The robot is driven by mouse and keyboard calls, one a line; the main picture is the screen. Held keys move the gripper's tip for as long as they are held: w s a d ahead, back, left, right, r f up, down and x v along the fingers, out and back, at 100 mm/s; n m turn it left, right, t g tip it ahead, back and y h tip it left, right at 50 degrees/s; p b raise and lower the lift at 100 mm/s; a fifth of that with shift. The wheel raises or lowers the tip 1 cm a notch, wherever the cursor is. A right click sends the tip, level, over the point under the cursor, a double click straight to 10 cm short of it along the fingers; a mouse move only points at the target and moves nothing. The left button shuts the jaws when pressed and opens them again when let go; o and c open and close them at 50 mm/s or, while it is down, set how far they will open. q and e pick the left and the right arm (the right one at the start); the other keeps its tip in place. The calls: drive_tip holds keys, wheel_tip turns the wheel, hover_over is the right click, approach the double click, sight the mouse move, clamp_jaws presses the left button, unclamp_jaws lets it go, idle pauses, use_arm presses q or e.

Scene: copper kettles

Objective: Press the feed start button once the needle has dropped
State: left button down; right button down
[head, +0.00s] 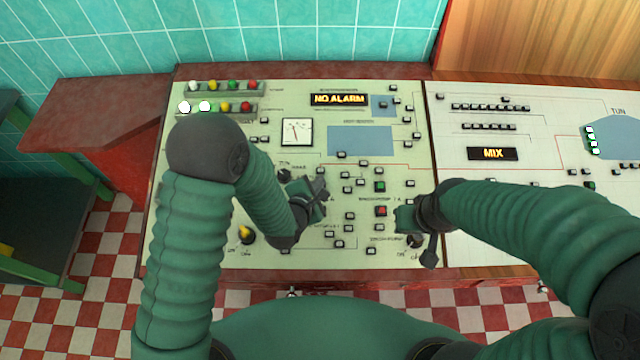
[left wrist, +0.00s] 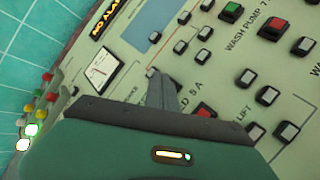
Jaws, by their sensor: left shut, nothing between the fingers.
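A square white gauge (head: 297,131) with a thin dark needle is on the panel's upper left part. It also shows in the left wrist view (left wrist: 103,72); its reading is too small to tell. My left gripper (head: 319,189) is shut and empty, low over the panel below and right of the gauge. In the left wrist view its fingers (left wrist: 163,90) partly cover a label ending in "D 5 A". A red button (left wrist: 205,110) shows beside them. No green button shows by that label; the fingers may hide it. I cannot tell whether the fingertips touch the panel.
My right gripper (head: 430,250) is over the panel's lower right, near a dark knob (head: 415,241). A green button (head: 380,187) and a red button (head: 381,211), labelled wash pump, lie between the grippers. The displays read "NO ALARM" (head: 339,100) and "MIX" (head: 493,154).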

use_arm(q)
drive_tip(key=shift+d, duration=0.1)
drive_tip(key=shift+f+b, duration=0.35)
drive_tip(key=shift+w+f+b, duration=0.1)
drive_tip(key=shift+f+b, duration=0.25)
drive_tip(key=shift+f, duration=0.05)
idle(0.7)
drive_tip(key=shift+r, duration=0.1)
drive_tip(key=shift+s+r+p, duration=0.2)
drive_tip(key=shift+r+p, duration=0.4)
drive_tip(key=shift+r, duration=0.15)
drive_tip(key=r+p, duration=0.2)
drive_tip(key=s+r+p, duration=0.1)
drive_tip(key=r, duration=0.1)
drive_tip(key=shift+r+p, duration=0.4)
idle(0.3)
